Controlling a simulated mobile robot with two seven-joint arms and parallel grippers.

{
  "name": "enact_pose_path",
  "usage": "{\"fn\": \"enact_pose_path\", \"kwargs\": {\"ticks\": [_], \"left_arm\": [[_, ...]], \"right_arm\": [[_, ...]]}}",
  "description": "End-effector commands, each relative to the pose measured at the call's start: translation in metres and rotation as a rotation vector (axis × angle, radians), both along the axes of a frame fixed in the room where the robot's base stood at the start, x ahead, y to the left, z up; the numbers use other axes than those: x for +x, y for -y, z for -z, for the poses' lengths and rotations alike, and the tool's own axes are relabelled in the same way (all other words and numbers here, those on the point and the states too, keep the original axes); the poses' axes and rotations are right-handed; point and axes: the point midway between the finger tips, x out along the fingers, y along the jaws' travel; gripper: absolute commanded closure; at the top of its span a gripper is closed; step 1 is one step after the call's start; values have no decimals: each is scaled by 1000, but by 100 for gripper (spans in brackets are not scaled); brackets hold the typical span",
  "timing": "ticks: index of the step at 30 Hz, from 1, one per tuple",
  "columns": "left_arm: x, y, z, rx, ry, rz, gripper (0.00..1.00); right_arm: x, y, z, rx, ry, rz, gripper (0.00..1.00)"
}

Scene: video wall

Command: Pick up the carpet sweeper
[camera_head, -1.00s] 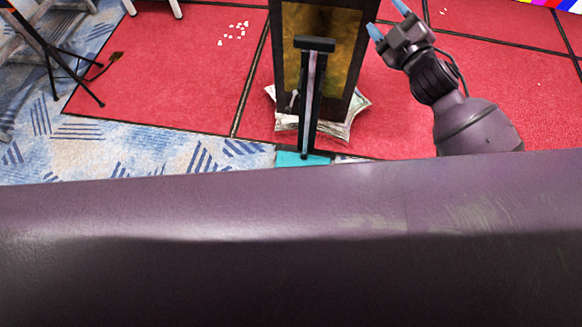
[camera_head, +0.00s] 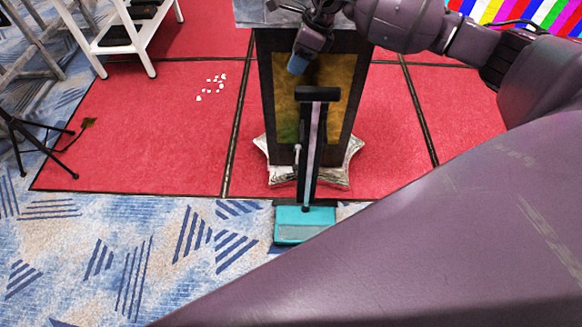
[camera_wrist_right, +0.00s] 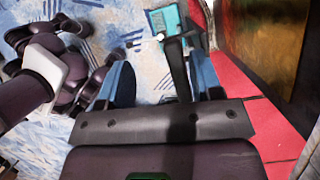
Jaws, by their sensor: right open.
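The carpet sweeper (camera_head: 305,224) has a flat teal head on the floor and an upright black handle with a dark crossbar grip on top. It stands in front of a framed brown-gold panel (camera_head: 283,90). My right gripper (camera_head: 299,62) is just above and slightly left of the grip in the head view, with one blue fingertip showing. In the right wrist view the gripper (camera_wrist_right: 162,75) is open, with blue fingers apart. The sweeper's black handle (camera_wrist_right: 179,72) appears between them, nearer the right finger; contact cannot be told. My left gripper is not in view.
A star-shaped pale base (camera_head: 335,175) is at the panel's foot. White scraps (camera_head: 212,85) lie on the red carpet (camera_head: 150,130). A white shelf cart (camera_head: 130,35) and a black tripod (camera_head: 25,140) stand at left.

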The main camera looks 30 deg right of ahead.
Motion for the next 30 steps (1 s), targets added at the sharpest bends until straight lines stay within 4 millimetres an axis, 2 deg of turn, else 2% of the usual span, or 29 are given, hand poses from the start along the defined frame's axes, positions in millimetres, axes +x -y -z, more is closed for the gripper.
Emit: {"fn": "enact_pose_path", "kwargs": {"ticks": [1, 4, 9, 14, 24, 30], "left_arm": [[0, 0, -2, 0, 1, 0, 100], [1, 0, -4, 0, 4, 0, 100], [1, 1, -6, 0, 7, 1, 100], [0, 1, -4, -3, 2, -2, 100], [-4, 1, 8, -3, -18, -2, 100], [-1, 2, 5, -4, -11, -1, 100]], "right_arm": [[-5, 14, 7, -87, -30, -21, 40], [-14, 38, 14, -230, -85, -55, 40], [-26, 55, 16, -340, -158, -102, 40], [-30, 57, 21, -351, -178, -128, 40], [-30, 56, 66, -347, -179, -127, 40], [-29, 56, 77, -347, -174, -127, 40]]}}
